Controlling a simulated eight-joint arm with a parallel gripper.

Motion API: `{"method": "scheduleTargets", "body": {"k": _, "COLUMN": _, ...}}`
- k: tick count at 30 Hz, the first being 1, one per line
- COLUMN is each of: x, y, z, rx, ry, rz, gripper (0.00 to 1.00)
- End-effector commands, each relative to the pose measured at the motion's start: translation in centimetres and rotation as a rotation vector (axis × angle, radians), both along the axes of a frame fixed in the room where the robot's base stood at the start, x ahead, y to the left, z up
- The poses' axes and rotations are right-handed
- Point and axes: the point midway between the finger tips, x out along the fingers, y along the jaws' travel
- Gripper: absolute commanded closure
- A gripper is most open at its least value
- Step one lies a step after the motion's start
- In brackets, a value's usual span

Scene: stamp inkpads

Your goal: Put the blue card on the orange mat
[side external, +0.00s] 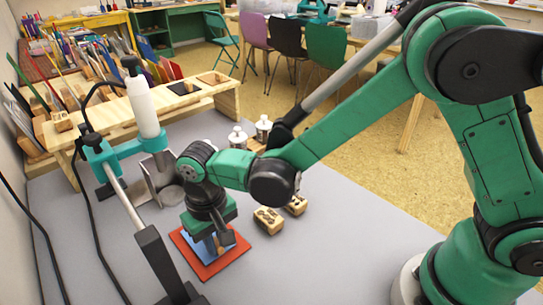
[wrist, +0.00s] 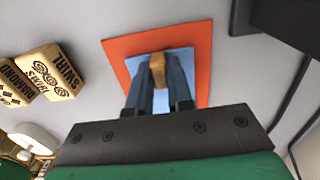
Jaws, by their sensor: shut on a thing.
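The orange mat (side external: 207,273) lies flat on the grey table under my gripper, and it also shows in the wrist view (wrist: 120,50). The blue card (wrist: 185,58) is over the middle of the mat, with orange showing around it; it also shows in the side view (side external: 228,240). Whether it rests fully flat is hard to tell. A small wooden knob (wrist: 157,70) stands up from the card. My gripper (wrist: 159,88) points down, its two dark fingers closed on this knob. The fingers hide part of the card.
Two wooden stamps (side external: 268,220) (side external: 296,204) lie right of the mat. A stand with a white bottle (side external: 142,108) and a black-based post (side external: 160,262) are close on the left. A wooden shelf (side external: 110,118) is behind. The table's right front is clear.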

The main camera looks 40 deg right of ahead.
Motion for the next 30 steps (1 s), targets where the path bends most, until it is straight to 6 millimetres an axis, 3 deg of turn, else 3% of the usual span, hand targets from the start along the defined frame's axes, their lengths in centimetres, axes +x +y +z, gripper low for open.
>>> {"method": "scheduleTargets", "body": {"k": 4, "x": 0.0, "y": 0.0, "z": -0.3, "rx": 0.000, "ry": 0.000, "rz": 0.000, "gripper": 1.00}}
{"method": "scheduleTargets", "body": {"k": 5, "x": 0.0, "y": 0.0, "z": -0.3, "rx": 0.000, "ry": 0.000, "rz": 0.000, "gripper": 0.79}}
{"method": "scheduleTargets", "body": {"k": 8, "x": 0.0, "y": 0.0, "z": -0.2, "rx": 0.000, "ry": 0.000, "rz": 0.000, "gripper": 0.53}}
{"method": "scheduleTargets", "body": {"k": 20, "x": 0.0, "y": 0.0, "z": 0.4, "rx": 0.000, "ry": 0.000, "rz": 0.000, "gripper": 0.53}}
{"method": "scheduleTargets", "body": {"k": 30, "x": 0.0, "y": 0.0, "z": 6.8, "rx": 0.000, "ry": 0.000, "rz": 0.000, "gripper": 0.53}}
